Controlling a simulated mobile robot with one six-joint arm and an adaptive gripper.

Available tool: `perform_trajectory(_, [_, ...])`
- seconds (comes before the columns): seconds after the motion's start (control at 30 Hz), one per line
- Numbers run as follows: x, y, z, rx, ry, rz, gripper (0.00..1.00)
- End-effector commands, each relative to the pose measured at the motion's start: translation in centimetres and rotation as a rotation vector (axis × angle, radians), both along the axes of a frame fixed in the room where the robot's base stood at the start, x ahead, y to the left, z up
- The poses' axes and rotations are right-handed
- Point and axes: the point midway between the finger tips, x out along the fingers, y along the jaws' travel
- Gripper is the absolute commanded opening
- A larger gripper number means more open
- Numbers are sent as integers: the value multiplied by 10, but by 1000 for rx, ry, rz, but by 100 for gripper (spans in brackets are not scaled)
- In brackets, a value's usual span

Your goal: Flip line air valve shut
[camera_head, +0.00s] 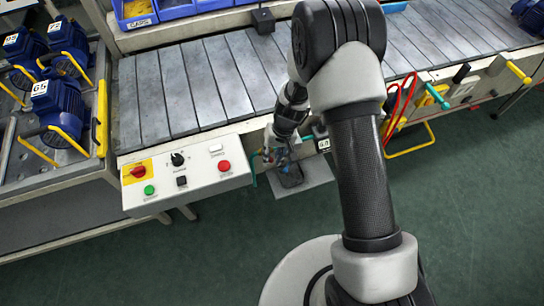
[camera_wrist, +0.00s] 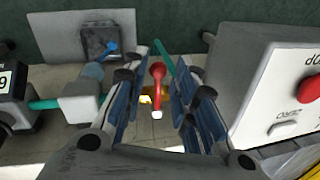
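The air valve shows in the wrist view as a red lever (camera_wrist: 157,74) with a pale tip and a yellow bit beside it. A teal air pipe (camera_wrist: 163,47) runs near it. My gripper (camera_wrist: 161,82) is open, with its blue-padded fingers on either side of the red lever and visible gaps between. Nothing is held. In the head view my gripper (camera_head: 279,153) is low at the conveyor's front edge, just right of the button panel, and the red lever cannot be made out there.
The button panel (camera_head: 201,186) stands close to my gripper; its white side (camera_wrist: 262,85) is at right in the wrist view. A dark pedal (camera_head: 290,174) lies on a plate below. Blue pumps (camera_head: 58,102) with yellow handles sit at left. Floor in front is clear.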

Motion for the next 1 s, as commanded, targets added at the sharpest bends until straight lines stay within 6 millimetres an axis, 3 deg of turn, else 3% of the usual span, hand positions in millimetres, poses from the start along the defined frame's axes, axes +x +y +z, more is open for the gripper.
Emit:
perform_trajectory(0.3, [3,-12,66,1,-5,-2,26])
perform_trajectory(0.5, [3,-19,97,0,-2,-1,26])
perform_trajectory(0.67, [2,-21,106,0,0,-2,26])
perform_trajectory(1.0, [2,-21,107,0,1,-2,26])
